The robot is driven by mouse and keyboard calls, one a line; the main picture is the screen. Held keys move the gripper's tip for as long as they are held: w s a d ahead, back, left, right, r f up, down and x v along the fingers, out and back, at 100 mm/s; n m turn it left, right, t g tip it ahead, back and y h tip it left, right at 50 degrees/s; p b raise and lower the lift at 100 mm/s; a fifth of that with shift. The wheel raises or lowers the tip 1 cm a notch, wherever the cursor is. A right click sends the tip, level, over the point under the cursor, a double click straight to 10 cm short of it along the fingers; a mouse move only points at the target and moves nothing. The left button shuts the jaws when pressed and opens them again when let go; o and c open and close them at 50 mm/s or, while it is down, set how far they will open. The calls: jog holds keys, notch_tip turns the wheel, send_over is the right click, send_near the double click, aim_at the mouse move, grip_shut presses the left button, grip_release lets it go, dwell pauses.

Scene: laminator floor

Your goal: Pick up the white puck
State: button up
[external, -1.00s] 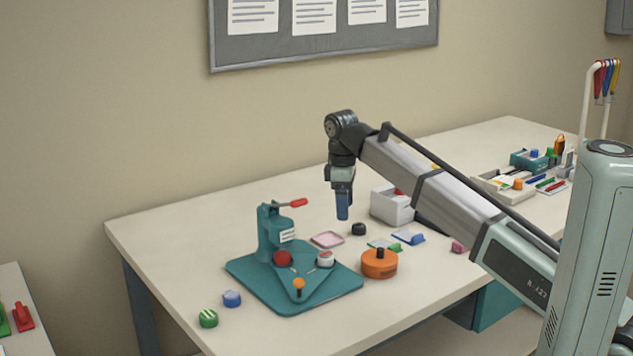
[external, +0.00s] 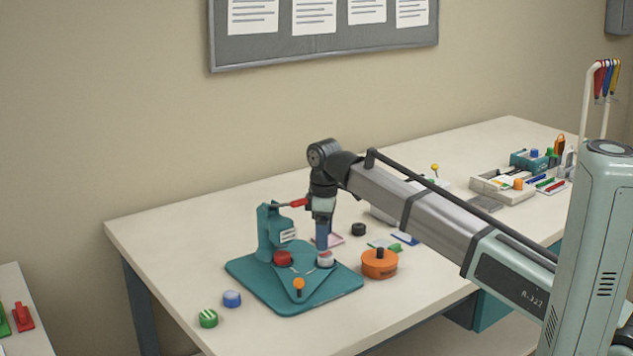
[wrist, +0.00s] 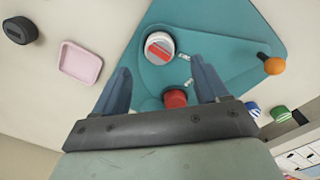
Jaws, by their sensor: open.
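The white puck (external: 325,259) sits on the right side of the teal press base (external: 335,290). In the wrist view the white puck (wrist: 158,46) shows a red mark on its top. My gripper (external: 322,246) points down just above the white puck and partly hides it in the external view. In the wrist view my gripper (wrist: 161,66) is open, its two blue fingers apart with nothing between their tips. The white puck lies just beyond the fingertips there. No contact with it is visible.
A red round part (external: 283,258) is also on the press, near the press column with its red handle (external: 292,203). An orange-knobbed lever (external: 299,285) stands in front. A pink tray (wrist: 80,63), black puck (external: 358,229) and orange round object (external: 379,264) are nearby.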

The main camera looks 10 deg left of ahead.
aim_at(326, 255)
jog(key=shift+d+f, duration=0.15)
jog(key=shift+f, duration=1.2)
jog(key=shift+d+f, duration=0.15)
jog(key=shift+f, duration=1.15)
jog(key=c, duration=1.2)
jog(key=shift+c, duration=0.2)
jog(key=shift+r, duration=0.1)
